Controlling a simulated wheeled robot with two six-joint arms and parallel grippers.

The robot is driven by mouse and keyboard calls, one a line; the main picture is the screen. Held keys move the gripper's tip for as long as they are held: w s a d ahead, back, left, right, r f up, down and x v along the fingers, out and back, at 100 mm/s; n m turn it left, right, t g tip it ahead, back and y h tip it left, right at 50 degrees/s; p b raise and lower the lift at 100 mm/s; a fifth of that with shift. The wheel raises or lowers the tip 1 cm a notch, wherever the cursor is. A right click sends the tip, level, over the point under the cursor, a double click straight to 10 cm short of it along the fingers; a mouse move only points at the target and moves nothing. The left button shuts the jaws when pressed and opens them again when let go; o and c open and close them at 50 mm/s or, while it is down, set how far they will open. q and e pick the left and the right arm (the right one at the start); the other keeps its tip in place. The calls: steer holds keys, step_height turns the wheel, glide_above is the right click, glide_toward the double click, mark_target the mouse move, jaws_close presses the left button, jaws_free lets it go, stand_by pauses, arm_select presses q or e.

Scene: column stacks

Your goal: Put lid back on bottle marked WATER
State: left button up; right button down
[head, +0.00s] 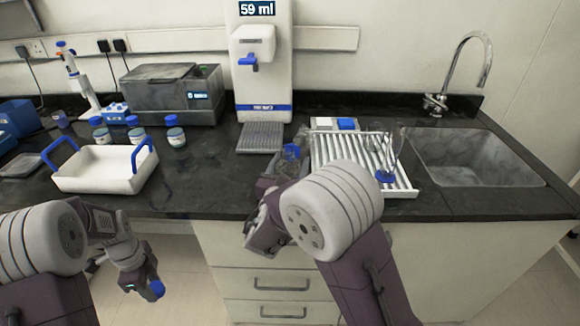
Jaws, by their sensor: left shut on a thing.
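My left gripper (150,284) hangs low at the left, in front of the counter. It is shut on a small blue lid (157,289). A clear vessel with a blue top part (291,152) stands near the counter's front, left of the white rack. It is partly hidden behind my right arm, and I cannot tell whether it is the WATER bottle. My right gripper (264,226) is at the counter's front edge, mostly covered by its own wrist, so its jaws are unclear. No WATER marking is legible.
Several small blue-capped bottles (176,137) stand behind a white tray with blue handles (100,172). A dispenser reading 59 ml (262,85) stands at the back. The white rack (350,152) and sink (470,160) are to the right. Dark counter shows between tray and dispenser.

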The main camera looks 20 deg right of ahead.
mark_target(291, 152)
arm_select(q)
steer(key=shift+r, duration=0.15)
arm_select(e)
steer(key=shift+r, duration=0.5)
arm_select(q)
steer(key=shift+r+p, duration=0.35)
steer(key=shift+p, duration=0.1)
arm_select(e)
step_height(291, 152, up, 3)
steer(key=shift+s+f, duration=0.1)
arm_select(q)
steer(key=shift+r+p, duration=0.4)
steer(key=shift+r, duration=0.15)
arm_select(e)
steer(key=s+d+r, duration=0.6)
steer(key=s+d, duration=0.1)
steer(key=d, duration=0.1)
steer(key=shift+s+d+r, duration=0.25)
steer(key=shift+s+d, duration=0.05)
steer(key=c, duration=1.1)
jaws_free()
jaws_close()
